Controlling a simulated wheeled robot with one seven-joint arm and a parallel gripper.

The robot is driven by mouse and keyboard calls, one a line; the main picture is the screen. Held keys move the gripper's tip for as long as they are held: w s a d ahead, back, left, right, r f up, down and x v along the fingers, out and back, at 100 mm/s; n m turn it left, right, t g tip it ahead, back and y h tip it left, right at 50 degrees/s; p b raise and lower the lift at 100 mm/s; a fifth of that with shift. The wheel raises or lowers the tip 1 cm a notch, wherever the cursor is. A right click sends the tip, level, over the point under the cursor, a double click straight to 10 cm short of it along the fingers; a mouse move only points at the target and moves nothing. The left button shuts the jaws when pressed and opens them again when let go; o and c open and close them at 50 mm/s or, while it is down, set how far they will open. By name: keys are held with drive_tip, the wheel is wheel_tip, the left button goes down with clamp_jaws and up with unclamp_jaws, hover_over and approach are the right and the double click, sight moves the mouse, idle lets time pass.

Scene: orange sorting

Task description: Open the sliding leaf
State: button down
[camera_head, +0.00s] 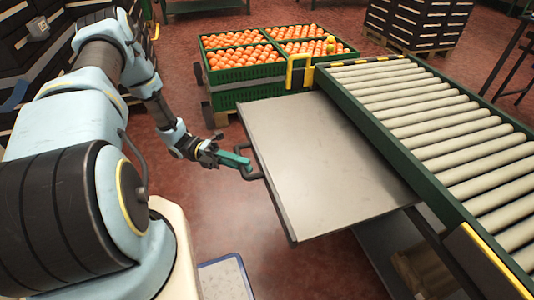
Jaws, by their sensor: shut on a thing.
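The sliding leaf (318,165) is a flat grey metal plate. It sticks out to the left from under the green-framed roller conveyor. A dark handle (257,176) is fixed on its left edge. My gripper (246,167) is at that edge, with its teal fingers shut on the handle. The fingertips and the handle overlap in this view, so the exact contact is small to see. The leaf's top is bare.
The roller conveyor (432,115) runs along the right. Green crates of oranges (243,60) stand on a cart behind the leaf. A blue-edged white tray (222,279) is low at the bottom. Red floor (215,215) is open left of the leaf.

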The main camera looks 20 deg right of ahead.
drive_tip(key=shift+a, duration=1.5)
drive_tip(key=shift+w, duration=0.1)
drive_tip(key=c, duration=0.8)
unclamp_jaws()
drive_tip(key=shift+o, duration=0.2)
drive_tip(key=b+v, duration=0.1)
drive_tip(key=v, duration=0.9)
drive_tip(key=shift+w+a, duration=0.25)
drive_tip(key=shift+w, duration=0.05)
